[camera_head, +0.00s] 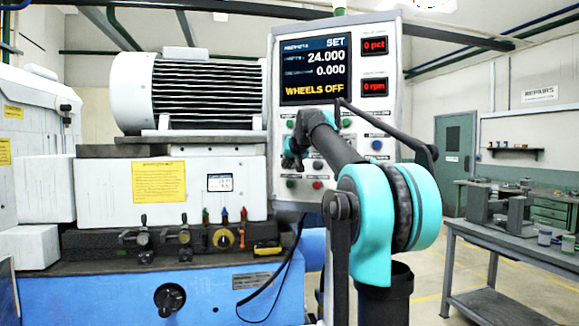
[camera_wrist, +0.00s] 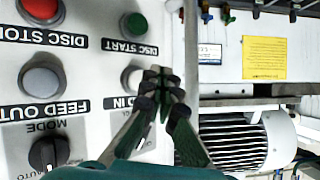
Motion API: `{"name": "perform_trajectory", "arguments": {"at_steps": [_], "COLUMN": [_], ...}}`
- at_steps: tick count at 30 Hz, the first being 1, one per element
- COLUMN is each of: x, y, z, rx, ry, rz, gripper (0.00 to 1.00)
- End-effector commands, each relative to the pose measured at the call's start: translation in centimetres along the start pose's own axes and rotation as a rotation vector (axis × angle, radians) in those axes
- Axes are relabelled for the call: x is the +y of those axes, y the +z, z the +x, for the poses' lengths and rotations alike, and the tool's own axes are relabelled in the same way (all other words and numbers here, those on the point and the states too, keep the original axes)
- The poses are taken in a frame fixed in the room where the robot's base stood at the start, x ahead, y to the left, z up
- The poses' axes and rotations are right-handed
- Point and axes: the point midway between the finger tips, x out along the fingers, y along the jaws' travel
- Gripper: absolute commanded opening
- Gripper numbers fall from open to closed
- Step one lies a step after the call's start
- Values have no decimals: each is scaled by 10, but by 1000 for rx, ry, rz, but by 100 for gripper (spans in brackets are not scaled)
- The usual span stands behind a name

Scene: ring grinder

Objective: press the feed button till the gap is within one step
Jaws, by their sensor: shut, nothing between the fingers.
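The control panel (camera_head: 335,120) stands upright in front of me. Its screen (camera_head: 316,70) reads SET, 24.000, 0.000 and WHEELS OFF. In the wrist view, which shows the panel upside down, the grey feed in button (camera_wrist: 131,77) has its label partly covered by my fingers; only "D IN" shows. The grey FEED OUT button (camera_wrist: 41,80) is clear to the left. My gripper (camera_wrist: 163,76) is shut and empty, its tips at the right edge of the feed in button. I cannot tell whether they touch it. My gripper (camera_head: 291,160) also shows at the panel's left side.
A green DISC START button (camera_wrist: 134,25), a red DISC STOP button (camera_wrist: 41,8) and a MODE knob (camera_wrist: 48,153) sit close by. Red readouts (camera_head: 374,45) show 0 pct and 0 rpm. A workbench (camera_head: 500,240) stands at the right.

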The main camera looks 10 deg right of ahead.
Motion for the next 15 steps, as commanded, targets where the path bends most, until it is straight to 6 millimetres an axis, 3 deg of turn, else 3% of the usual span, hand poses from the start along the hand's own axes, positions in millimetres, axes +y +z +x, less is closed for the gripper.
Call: {"name": "perform_trajectory", "arguments": {"at_steps": [15], "x": [6], "y": [-6], "z": [9], "rx": [0], "ry": [-1], "rz": [0], "gripper": [0]}}
